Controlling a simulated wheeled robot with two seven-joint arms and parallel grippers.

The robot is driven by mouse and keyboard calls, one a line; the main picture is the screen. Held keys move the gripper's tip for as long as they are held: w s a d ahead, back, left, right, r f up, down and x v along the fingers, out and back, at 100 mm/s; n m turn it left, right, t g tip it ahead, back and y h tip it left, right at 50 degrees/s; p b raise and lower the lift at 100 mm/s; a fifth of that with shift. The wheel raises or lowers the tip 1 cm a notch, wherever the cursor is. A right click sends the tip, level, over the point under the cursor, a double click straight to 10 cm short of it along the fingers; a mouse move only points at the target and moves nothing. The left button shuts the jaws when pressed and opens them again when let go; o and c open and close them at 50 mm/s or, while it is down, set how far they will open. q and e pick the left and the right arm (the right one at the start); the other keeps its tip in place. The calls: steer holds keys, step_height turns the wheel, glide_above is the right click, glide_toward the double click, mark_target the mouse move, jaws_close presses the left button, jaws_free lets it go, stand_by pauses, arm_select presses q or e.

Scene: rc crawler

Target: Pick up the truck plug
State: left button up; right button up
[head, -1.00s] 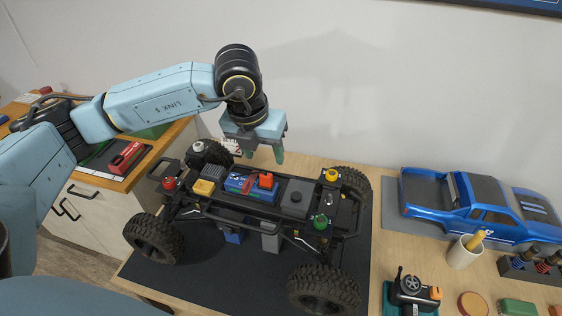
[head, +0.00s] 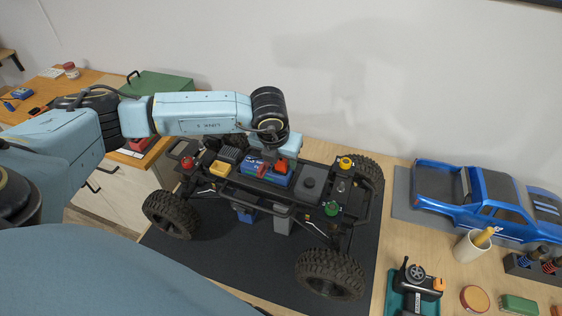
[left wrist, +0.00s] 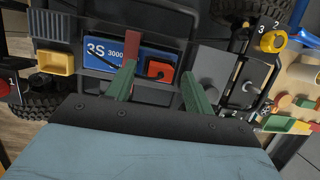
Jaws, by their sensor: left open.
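The truck plug, which I take to be the orange-red block (left wrist: 160,69) with a dark cable, sits at the right end of the blue battery (left wrist: 104,57) on the truck chassis. A red strap (left wrist: 132,52) crosses the battery beside it. My left gripper (left wrist: 157,72) is open, its green fingers pointing at the chassis, one on each side of the plug in the picture. I cannot tell how far above it they are. In the head view the left gripper (head: 268,154) hangs over the battery and partly hides it. My right gripper is not in view.
The black truck chassis (head: 240,186) stands on a dark mat (head: 200,258). Colored knobs, including a yellow one (head: 345,162) and a green one (head: 332,209), stick up from it. A blue truck body (head: 490,200), a cup (head: 470,246) and a transmitter (head: 415,284) lie to the right.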

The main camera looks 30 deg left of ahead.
arm_select(q)
steer(key=shift+w+f, duration=0.15)
steer(key=shift+f, duration=0.35)
steer(key=c, duration=1)
steer(key=shift+c, duration=0.2)
